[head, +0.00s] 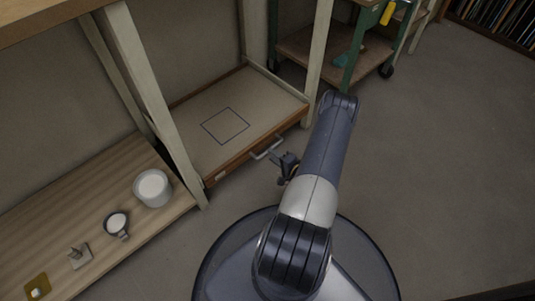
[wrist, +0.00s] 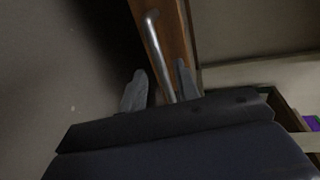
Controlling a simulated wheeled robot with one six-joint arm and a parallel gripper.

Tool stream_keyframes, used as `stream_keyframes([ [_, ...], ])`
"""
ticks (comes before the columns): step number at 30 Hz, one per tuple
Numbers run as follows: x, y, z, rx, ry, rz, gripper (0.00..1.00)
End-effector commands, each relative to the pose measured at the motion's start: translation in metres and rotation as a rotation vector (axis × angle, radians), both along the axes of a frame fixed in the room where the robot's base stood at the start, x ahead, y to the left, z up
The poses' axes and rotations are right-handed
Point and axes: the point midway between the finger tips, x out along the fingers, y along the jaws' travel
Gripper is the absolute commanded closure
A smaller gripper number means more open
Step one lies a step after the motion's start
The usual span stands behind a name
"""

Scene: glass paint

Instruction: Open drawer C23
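A shallow wooden drawer (head: 250,147) sits between the pale posts of a bench in the head view. Its inside is light, with a blue square outline. A silver bar handle (head: 267,149) is on its brown front, with a small pale label near the left end, too small to read. My gripper (head: 286,163) is just in front of the handle's right end. In the wrist view, the handle (wrist: 153,32) crosses the brown drawer front (wrist: 176,35) and runs down between the two grey fingers of my gripper (wrist: 160,70). The fingers are apart, with gaps visible beside the bar.
A wooden shelf (head: 55,230) on the left holds a white pot (head: 152,188), a small cup (head: 117,224) and small items. A green cart (head: 345,62) stands behind on the right. Grey floor (head: 440,170) is clear on the right.

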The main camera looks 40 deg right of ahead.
Motion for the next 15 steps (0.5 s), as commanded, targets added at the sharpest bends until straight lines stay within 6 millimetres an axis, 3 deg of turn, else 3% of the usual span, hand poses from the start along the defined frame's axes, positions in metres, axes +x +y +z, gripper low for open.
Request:
stream_keyframes([
  [6,0.031,0.003,-0.008,-0.003,0.000,0.003,0.70],
  [15,0.042,0.003,-0.008,0.001,0.000,0.000,0.70],
])
